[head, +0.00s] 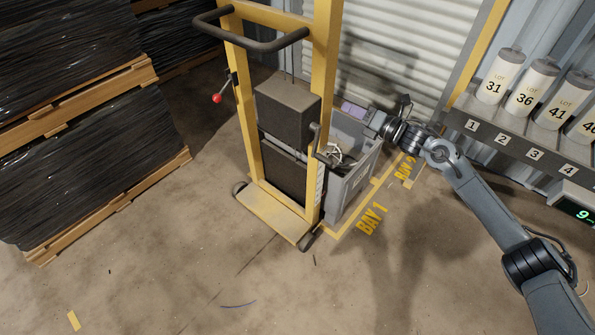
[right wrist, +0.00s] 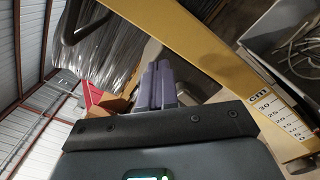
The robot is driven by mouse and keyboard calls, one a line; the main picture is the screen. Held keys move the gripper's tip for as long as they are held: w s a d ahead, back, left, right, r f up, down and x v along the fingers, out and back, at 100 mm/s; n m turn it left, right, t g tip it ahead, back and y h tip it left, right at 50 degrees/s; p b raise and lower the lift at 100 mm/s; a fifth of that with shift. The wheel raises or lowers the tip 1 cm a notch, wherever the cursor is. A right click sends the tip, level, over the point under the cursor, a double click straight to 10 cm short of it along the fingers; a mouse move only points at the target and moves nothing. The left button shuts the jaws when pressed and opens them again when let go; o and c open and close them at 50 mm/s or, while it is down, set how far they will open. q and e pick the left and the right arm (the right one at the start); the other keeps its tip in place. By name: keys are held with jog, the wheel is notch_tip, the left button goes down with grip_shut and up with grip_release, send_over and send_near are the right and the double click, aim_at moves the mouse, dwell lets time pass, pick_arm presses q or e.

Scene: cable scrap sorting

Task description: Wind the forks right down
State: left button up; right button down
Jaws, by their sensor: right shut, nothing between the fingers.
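A yellow hand stacker (head: 250,130) stands upright in the middle of the head view. A crank handle (head: 318,143) is on the right side of its mast. The forks are hidden behind the mast. A grey bin (head: 350,190) with tangled cable scrap stands behind the stacker; whether it rests on the forks I cannot tell. My right gripper (head: 350,110) is above the bin, right of the mast and apart from the crank. Its purple-grey fingers are shut and empty; they also show in the right wrist view (right wrist: 163,86). My left gripper is not in view.
A cm scale (right wrist: 280,115) runs along the yellow mast in the right wrist view. A red-knobbed lever (head: 217,98) sticks out left of the mast. Wrapped pallets (head: 90,120) stand left, and a shelf of numbered lot canisters (head: 532,88) right. The front floor is mostly clear.

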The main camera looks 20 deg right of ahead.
jog(key=shift+s+a, duration=0.1)
jog(key=shift+a, duration=0.05)
dwell(0.3)
jog(key=p+v, duration=0.3)
jog(key=v, duration=0.5)
jog(key=shift+s+a, duration=0.2)
jog(key=shift+a, duration=0.15)
dwell(0.4)
